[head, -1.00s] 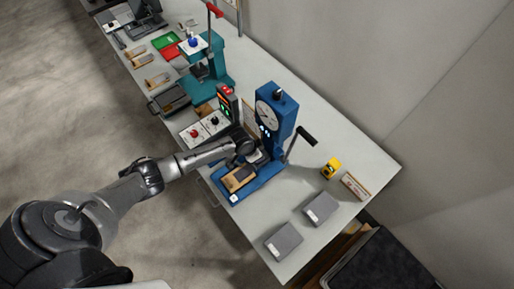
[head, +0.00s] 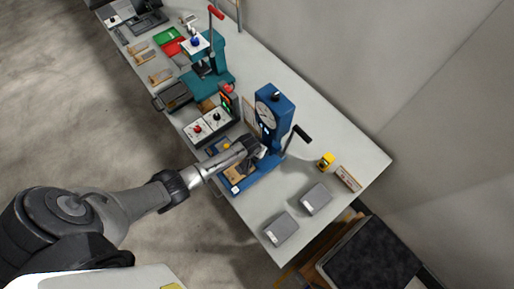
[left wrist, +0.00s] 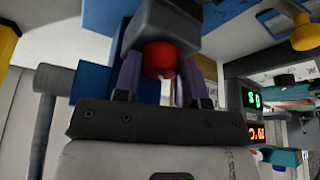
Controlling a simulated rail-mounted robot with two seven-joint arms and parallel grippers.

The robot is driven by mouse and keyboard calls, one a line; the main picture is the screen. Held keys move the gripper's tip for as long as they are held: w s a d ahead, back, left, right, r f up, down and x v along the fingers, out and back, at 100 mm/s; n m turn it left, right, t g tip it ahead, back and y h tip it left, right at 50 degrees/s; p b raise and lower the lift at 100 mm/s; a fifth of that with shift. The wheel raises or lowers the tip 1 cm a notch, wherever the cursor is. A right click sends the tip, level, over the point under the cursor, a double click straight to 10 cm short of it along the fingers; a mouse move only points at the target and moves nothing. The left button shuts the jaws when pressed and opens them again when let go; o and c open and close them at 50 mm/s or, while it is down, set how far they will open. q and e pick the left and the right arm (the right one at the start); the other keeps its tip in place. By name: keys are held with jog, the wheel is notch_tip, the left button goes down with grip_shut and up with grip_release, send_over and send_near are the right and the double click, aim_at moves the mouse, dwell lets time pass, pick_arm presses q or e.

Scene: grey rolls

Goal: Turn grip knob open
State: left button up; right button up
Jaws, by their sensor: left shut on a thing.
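The blue machine (head: 272,112) with a round dial stands on the bench in the head view. My left gripper (head: 252,148) is at its front, above its base. In the left wrist view the gripper's purple fingers (left wrist: 160,82) stand on both sides of a red knob (left wrist: 160,58) under a grey block (left wrist: 165,25). The gripper is shut on this knob. In the head view the knob is hidden by the gripper and machine. My right gripper is not in view.
A black-handled lever (head: 300,134) sticks out at the machine's right. A control box (head: 207,126) stands to its left, with a teal press (head: 208,75) beyond. Two grey boxes (head: 281,229) (head: 316,199) and a yellow object (head: 326,162) lie to the right. Some bench between them is bare.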

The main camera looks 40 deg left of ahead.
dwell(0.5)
pick_arm(q)
jog(key=o, duration=0.9)
jog(key=shift+o, duration=0.2)
jog(key=shift+r, duration=0.1)
jog(key=p+v, duration=0.1)
jog(key=v, duration=1.2)
jog(key=shift+r+p, duration=0.3)
jog(key=shift+s, duration=0.1)
